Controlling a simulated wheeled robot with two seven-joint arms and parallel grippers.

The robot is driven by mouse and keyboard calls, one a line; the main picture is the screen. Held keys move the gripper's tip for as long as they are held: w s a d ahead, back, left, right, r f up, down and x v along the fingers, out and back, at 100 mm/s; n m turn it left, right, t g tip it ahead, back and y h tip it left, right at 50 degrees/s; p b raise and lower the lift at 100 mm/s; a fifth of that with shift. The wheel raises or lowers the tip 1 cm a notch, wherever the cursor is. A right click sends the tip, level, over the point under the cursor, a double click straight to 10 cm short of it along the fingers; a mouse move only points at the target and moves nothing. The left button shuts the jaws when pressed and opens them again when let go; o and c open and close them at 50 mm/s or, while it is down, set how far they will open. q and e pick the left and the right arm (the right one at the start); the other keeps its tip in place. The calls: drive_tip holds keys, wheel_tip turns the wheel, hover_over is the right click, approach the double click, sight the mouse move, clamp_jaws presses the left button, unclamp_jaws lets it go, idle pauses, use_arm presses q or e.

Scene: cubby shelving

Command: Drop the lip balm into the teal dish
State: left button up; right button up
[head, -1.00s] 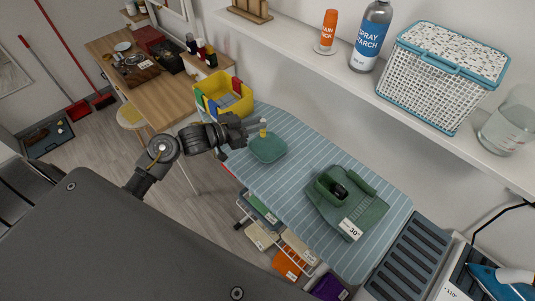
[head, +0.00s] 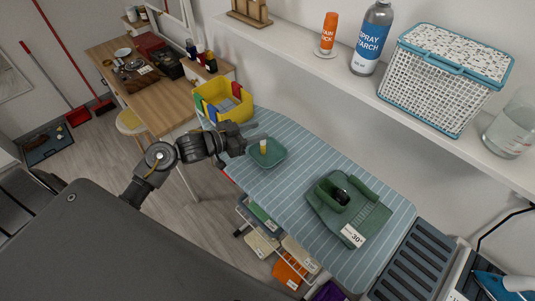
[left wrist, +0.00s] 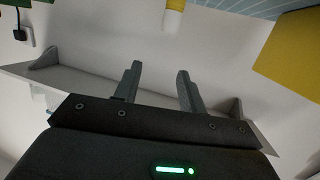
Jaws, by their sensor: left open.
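The lip balm (head: 263,146), a small white and yellow tube, shows upright within the dish's outline. I cannot tell whether it rests on the dish's bottom. It also shows at the top of the left wrist view (left wrist: 173,20), apart from the fingers. My left gripper (head: 243,139) is beside the dish on its left. Its fingers (left wrist: 160,70) are spread and empty. My right gripper is out of view.
A yellow bin (head: 222,102) stands behind my left gripper. The shelf above holds a spray bottle (head: 371,40) and a lidded basket (head: 445,80). The board between dish and holder is clear.

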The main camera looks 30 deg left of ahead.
use_arm(q)
drive_tip(key=b+v, duration=0.2)
drive_tip(key=v, duration=0.8)
drive_tip(key=shift+s, duration=0.2)
drive_tip(key=shift+r, duration=0.1)
